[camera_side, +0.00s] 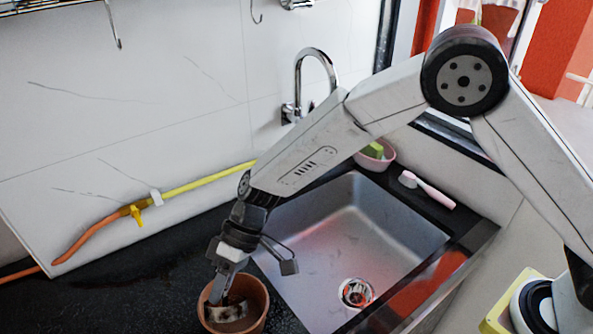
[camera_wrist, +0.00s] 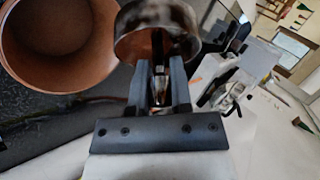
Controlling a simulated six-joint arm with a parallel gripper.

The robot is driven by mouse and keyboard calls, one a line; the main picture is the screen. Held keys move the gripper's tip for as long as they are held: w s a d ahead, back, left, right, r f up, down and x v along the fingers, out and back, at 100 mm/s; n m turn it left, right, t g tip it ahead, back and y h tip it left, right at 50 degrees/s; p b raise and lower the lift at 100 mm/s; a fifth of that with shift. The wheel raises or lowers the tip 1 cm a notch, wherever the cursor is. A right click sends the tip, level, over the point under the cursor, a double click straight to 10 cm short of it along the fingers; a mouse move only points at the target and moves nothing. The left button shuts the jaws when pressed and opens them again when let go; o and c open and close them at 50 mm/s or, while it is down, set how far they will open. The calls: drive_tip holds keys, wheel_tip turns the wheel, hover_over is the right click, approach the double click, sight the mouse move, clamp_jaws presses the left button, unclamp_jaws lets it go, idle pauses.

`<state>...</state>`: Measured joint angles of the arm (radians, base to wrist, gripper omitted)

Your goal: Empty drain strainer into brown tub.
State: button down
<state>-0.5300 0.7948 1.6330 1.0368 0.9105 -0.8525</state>
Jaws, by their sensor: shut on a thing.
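The brown tub (camera_side: 258,298) is a round terracotta-coloured pot on the dark counter, left of the sink. In the wrist view the tub (camera_wrist: 103,52) is at the upper left, with its mouth showing. My gripper (camera_side: 221,288) points down at the tub's mouth and is shut on the drain strainer (camera_side: 227,312). In the wrist view the strainer (camera_wrist: 157,20) is a stained metal cup at the fingertips (camera_wrist: 160,72), just right of the tub's rim. In the side view it overlaps the tub's mouth. Its contents and exact height over the tub are unclear.
The steel sink (camera_side: 345,225) lies to the right, with its drain (camera_side: 356,292) near the front. A tap (camera_side: 310,65) stands behind it. A pink bowl (camera_side: 375,154) and a pink brush (camera_side: 428,188) are on the far ledge. A yellow-orange hose (camera_side: 185,188) runs along the wall.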

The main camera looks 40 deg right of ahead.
drive_tip(key=shift+w+d+g+y, duration=0.15)
drive_tip(key=shift+w+g+y, duration=0.15)
drive_tip(key=shift+g+y, duration=0.3)
idle(1.1)
drive_tip(key=shift+w+d+f+m+g, duration=0.1)
drive_tip(key=shift+m+g, duration=0.2)
drive_tip(key=shift+g, duration=0.1)
drive_tip(key=shift+w+d+f+g+y, duration=0.1)
drive_tip(key=shift+w+g+y, duration=0.15)
drive_tip(key=shift+g+y, duration=0.25)
idle(0.9)
drive_tip(key=shift+w+d+f+m+g+y, duration=0.2)
drive_tip(key=shift+w+f+m+g+y, duration=0.1)
drive_tip(key=shift+m+g+y, duration=0.4)
idle(0.7)
drive_tip(key=shift+w+f+g+y, duration=0.1)
drive_tip(key=shift+g+y, duration=0.2)
idle(0.7)
drive_tip(key=shift+w+d+f+g+y, duration=0.1)
drive_tip(key=shift+w+d+g+y, duration=0.05)
drive_tip(key=shift+g+y, duration=0.2)
drive_tip(key=shift+m, duration=0.3)
idle(0.4)
